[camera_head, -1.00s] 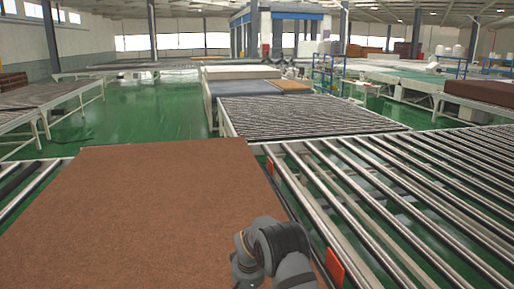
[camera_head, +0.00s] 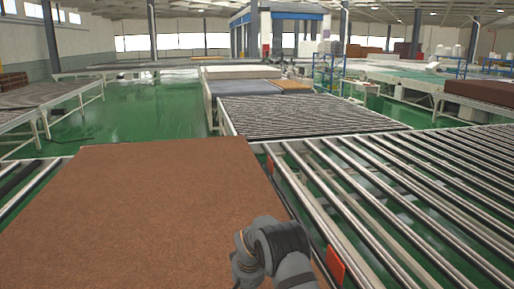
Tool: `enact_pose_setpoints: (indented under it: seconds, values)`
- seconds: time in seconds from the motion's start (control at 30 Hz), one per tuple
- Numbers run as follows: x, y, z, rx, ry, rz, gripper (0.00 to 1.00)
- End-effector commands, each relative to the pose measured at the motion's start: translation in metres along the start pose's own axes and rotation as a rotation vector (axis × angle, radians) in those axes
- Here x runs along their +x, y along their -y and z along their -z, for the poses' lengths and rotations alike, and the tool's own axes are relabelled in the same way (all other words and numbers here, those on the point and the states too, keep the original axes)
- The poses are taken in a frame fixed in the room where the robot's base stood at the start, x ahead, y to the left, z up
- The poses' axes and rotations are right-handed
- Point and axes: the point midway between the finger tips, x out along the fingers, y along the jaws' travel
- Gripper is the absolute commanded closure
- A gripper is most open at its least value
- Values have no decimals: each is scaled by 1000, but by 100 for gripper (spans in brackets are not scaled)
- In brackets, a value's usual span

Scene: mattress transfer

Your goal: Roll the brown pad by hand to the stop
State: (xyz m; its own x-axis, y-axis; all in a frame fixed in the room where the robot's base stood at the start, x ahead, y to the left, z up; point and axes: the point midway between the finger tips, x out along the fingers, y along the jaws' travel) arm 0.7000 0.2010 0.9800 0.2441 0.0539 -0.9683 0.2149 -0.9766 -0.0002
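The brown pad (camera_head: 140,210) is a large flat slab that fills the lower left of the head view. It lies on a roller conveyor, with a few rollers (camera_head: 25,190) showing past its left edge. My arm reaches in from the bottom, over the pad's right edge. Its end points down onto or just above the pad near the right edge. The gripper's fingers are hidden behind the arm, so I cannot tell whether they touch the pad. Orange-red plates (camera_head: 335,266) stand along the conveyor frame at the pad's right side; I cannot tell whether one is the stop.
A wide roller conveyor (camera_head: 400,190) runs to the right of the pad. Another roller table (camera_head: 300,115) lies beyond it, with stacked mattresses (camera_head: 255,85) behind. A brown block (camera_head: 480,92) sits on a table at right. Green floor is open at left.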

Motion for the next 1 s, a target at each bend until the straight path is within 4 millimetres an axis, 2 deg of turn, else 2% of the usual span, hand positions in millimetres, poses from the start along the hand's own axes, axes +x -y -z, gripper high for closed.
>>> enact_pose_setpoints:
  seconds: [0.83, 1.0]
  values:
    - [4, 0, -4, 1, 9, -1, 100]
    - [4, -7, -4, 2, 10, -2, 100]
